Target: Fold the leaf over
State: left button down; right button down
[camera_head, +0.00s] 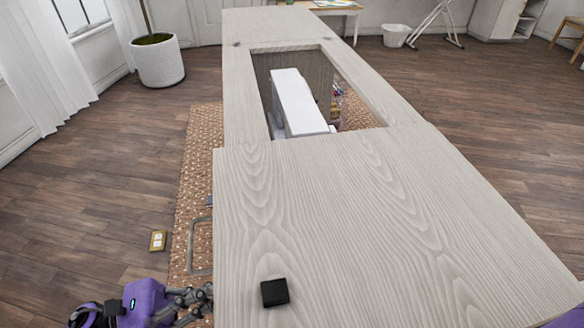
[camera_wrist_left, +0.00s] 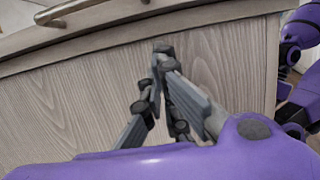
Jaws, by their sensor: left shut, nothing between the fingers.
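The cabinet top is pale grained wood. Its wide near panel (camera_head: 370,220) lies flat and looks like the leaf, but I cannot tell for certain. A grey bar handle (camera_head: 192,246) shows beside its left edge; a bar handle (camera_wrist_left: 75,12) also shows at the top left of the left wrist view. My left gripper (camera_head: 207,297) is shut and empty, just left of the panel's near left edge. In the left wrist view its fingertips (camera_wrist_left: 152,75) are in front of a grained wood face (camera_wrist_left: 70,100); contact cannot be told. My right gripper is not in view.
A small black block (camera_head: 274,292) sits on the near panel. Beyond it, a rectangular opening holds a white sewing machine (camera_head: 299,100). A patterned rug (camera_head: 203,150) and a small yellowish wall-plate-like item (camera_head: 158,240) lie at left. The floor at right is clear.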

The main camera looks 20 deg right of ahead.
aim_at(191, 247)
pick_arm(q)
jog(key=shift+a+r, duration=0.1)
jog(key=shift+r, duration=1.2)
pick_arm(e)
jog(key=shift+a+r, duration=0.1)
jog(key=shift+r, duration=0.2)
